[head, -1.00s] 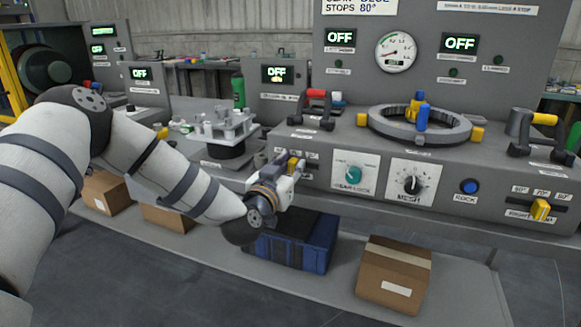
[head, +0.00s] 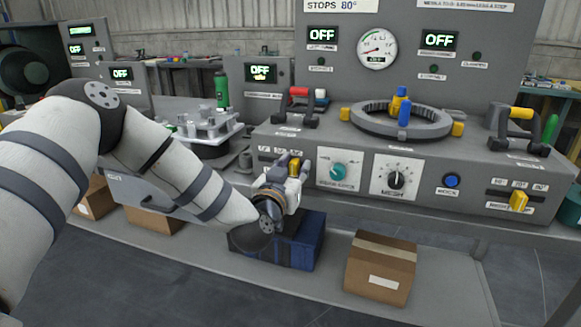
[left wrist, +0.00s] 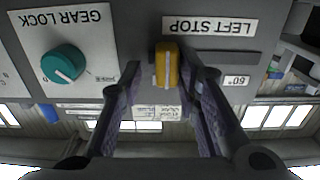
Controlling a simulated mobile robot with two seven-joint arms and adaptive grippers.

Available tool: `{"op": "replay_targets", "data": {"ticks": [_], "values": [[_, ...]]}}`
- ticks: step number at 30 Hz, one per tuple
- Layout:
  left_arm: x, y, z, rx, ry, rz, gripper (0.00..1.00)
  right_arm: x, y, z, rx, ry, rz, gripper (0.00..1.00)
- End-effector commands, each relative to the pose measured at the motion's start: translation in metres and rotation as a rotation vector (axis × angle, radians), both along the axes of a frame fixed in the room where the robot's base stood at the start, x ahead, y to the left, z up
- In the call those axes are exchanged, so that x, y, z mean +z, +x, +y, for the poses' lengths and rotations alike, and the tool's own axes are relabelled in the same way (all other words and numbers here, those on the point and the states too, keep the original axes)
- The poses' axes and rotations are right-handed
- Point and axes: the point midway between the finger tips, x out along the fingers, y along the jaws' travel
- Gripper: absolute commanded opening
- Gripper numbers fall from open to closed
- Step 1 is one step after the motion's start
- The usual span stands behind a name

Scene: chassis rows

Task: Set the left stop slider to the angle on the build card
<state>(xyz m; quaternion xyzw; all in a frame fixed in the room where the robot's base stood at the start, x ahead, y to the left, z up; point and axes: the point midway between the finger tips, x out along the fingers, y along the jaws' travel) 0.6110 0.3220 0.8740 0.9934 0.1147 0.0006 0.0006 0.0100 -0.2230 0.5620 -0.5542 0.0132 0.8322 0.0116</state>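The left stop slider's yellow knob (left wrist: 167,65) stands in its slot under the LEFT STOP label (left wrist: 210,26), shown upside down in the left wrist view. In the head view the left gripper (head: 284,182) is at the console front and partly hides the slider. A 60° label (left wrist: 237,81) shows by the slot; fingers hide others. The build card (head: 340,5) reads STOPS 80°. My right gripper is not in view.
The teal gear lock knob (head: 338,171) is close beside the slider. The right stop slider (head: 518,201) is at the far right. A blue crate (head: 308,240) sits below my gripper, and a cardboard box (head: 381,268) stands right of it.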

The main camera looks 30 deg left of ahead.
Motion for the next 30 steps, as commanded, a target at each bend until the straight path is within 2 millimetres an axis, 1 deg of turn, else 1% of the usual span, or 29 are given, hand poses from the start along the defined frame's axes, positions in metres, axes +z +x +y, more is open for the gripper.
{"op": "replay_targets", "data": {"ticks": [8, 10, 11, 13, 18, 21, 25, 30], "values": [[0.0, -0.001, 0.001, 0.004, 0.001, 0.0, 0.37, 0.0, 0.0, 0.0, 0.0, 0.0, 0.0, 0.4], [-0.001, -0.005, 0.0, 0.003, 0.001, 0.002, 0.37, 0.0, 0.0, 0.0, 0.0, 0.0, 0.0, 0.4], [-0.001, -0.009, -0.001, 0.002, 0.001, 0.002, 0.37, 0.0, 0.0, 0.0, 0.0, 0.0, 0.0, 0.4], [0.0, -0.024, -0.005, 0.001, 0.0, 0.002, 0.37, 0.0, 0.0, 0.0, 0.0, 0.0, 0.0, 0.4], [-0.001, -0.071, -0.016, 0.001, -0.001, 0.004, 0.37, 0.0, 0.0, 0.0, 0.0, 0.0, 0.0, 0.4], [-0.001, -0.093, -0.022, 0.0, -0.001, 0.003, 0.37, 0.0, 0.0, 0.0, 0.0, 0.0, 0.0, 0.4], [-0.001, -0.111, -0.026, 0.001, 0.0, 0.001, 0.37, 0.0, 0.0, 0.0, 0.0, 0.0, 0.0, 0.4], [0.0, -0.117, -0.027, 0.003, 0.0, 0.0, 0.37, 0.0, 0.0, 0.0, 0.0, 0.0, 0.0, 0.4]]}}
